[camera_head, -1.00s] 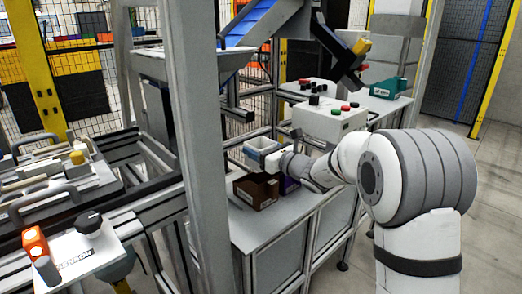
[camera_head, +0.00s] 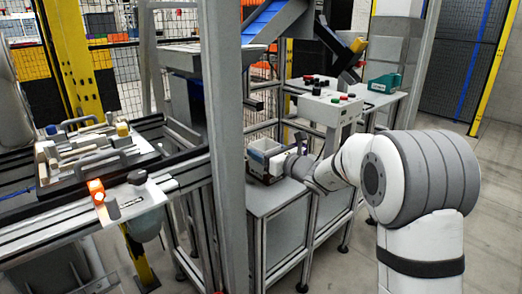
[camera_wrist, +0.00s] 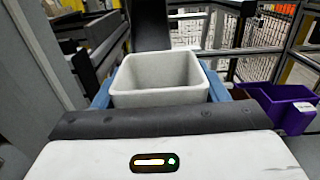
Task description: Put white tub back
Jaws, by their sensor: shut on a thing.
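The white tub (camera_head: 262,149) is held in my gripper (camera_head: 272,158), upright with its open top facing up. It also shows in the wrist view (camera_wrist: 158,82), where it looks empty and sits between two blue parts, one on each side. My gripper is shut on the tub. In the head view the tub is above the near end of the grey worktop (camera_head: 275,198). The tub's underside and whatever is directly beneath it are hidden.
A purple bin (camera_wrist: 280,108) stands to the right of the tub in the wrist view. A grey upright post (camera_head: 222,130) stands left of the worktop. A control box with buttons (camera_head: 330,108) and a green device (camera_head: 384,83) stand farther back.

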